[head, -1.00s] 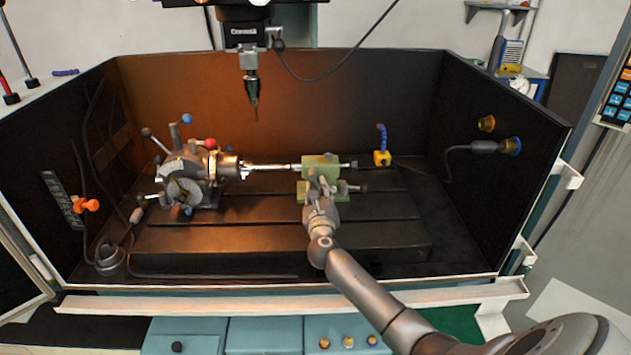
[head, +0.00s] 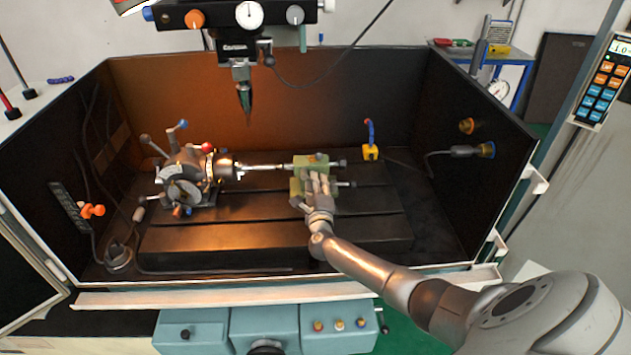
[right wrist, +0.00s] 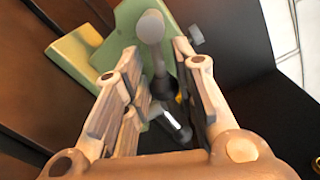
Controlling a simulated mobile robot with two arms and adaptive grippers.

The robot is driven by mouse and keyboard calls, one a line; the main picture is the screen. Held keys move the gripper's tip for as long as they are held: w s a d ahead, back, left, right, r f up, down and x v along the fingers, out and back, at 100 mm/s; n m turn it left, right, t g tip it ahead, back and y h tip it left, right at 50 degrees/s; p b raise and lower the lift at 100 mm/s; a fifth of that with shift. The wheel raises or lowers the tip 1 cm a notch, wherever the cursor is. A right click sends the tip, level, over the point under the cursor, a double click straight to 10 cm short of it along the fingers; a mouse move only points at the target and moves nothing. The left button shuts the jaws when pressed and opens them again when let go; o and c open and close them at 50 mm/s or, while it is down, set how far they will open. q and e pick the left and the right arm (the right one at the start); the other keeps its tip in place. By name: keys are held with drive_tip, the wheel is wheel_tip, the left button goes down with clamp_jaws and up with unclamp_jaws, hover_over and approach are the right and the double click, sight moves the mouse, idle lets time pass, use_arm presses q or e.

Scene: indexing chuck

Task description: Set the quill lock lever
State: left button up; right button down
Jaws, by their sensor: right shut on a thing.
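The green tailstock (head: 311,161) stands on the dark slotted table, at the right end of a thin shaft (head: 262,167). My right gripper (head: 315,182) is at its front side, reaching in from the lower right. In the right wrist view, a grey lever with a rounded knob (right wrist: 151,27), which looks like the quill lock lever, stands between the fingers of my right gripper (right wrist: 157,57). The gripper is shut on this lever. The green tailstock body (right wrist: 75,58) shows behind and left of it. The fingers hide part of the lever in the head view. My left gripper is not seen.
The indexing chuck (head: 187,175) with several levers stands left on the table. A pointed tool (head: 244,100) hangs above and left of the tailstock. A yellow block with a blue hose (head: 370,150) is behind right. Dark walls enclose the table; its front strip is clear.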

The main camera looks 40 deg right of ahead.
drive_tip(key=shift+r, duration=0.1)
idle(0.4)
drive_tip(key=c, duration=1.2)
unclamp_jaws()
drive_tip(key=v, duration=1.2)
drive_tip(key=shift+s+d, duration=0.1)
